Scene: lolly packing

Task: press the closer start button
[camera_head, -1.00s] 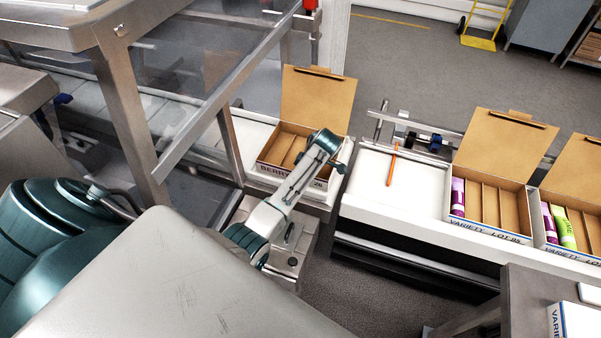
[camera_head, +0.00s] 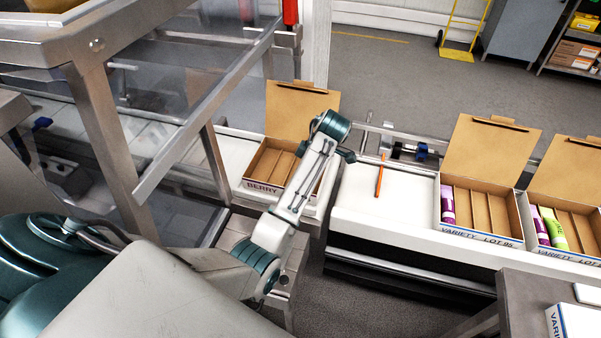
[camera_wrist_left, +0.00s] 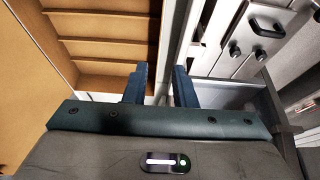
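My left arm crosses the middle of the head view. Its wrist end is beside the open BERRY carton (camera_head: 265,187), and its fingers are not clearly seen there. In the left wrist view my left gripper (camera_wrist_left: 159,85) has two dark blue fingers apart, with nothing between them. A grey metal panel with black round knobs and a dark handle (camera_wrist_left: 266,27) lies up and right of the fingers. In the head view a grey metal box (camera_head: 290,270) stands under my forearm, partly hidden by it. I cannot tell which part is the closer start button. My right gripper is not in view.
The compartmented carton (camera_wrist_left: 110,48) fills the wrist view's upper left. A white conveyor (camera_head: 395,208) bears an orange stick (camera_head: 380,176) and VARIETY cartons (camera_head: 480,238) with tubes. A metal frame with clear panels (camera_head: 205,130) stands left of the arm.

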